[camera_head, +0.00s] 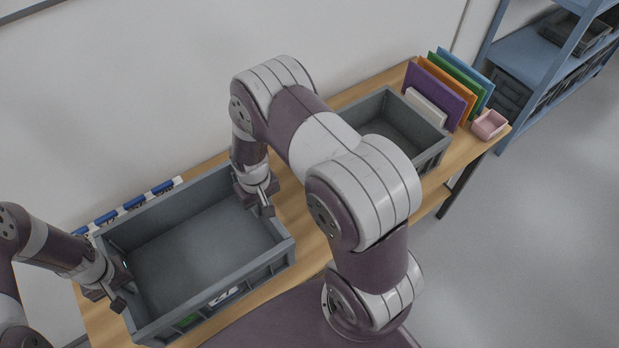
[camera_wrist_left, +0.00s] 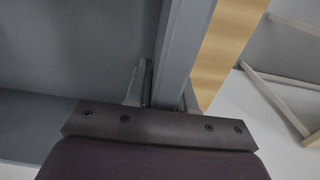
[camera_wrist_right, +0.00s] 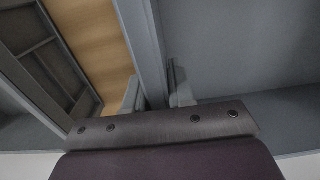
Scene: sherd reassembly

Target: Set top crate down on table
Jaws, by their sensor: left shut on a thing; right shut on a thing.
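A large grey crate (camera_head: 205,240) with an empty inside is at the left part of the wooden table (camera_head: 308,222). My left gripper (camera_head: 124,292) is shut on the crate's left end wall, which also shows in the left wrist view (camera_wrist_left: 186,45). My right gripper (camera_head: 262,203) is shut on the right end wall, seen between the fingers in the right wrist view (camera_wrist_right: 143,45). The crate looks level. Whether its underside touches the table is hidden. A label with green and white patches is on its front side.
A second grey crate (camera_head: 388,128) stands further right on the table, partly behind my right arm. Beyond it are upright coloured folders (camera_head: 438,92) and a pink box (camera_head: 489,125). A blue-and-white strip (camera_head: 135,203) lies behind the held crate. A blue shelf (camera_head: 545,70) stands at the far right.

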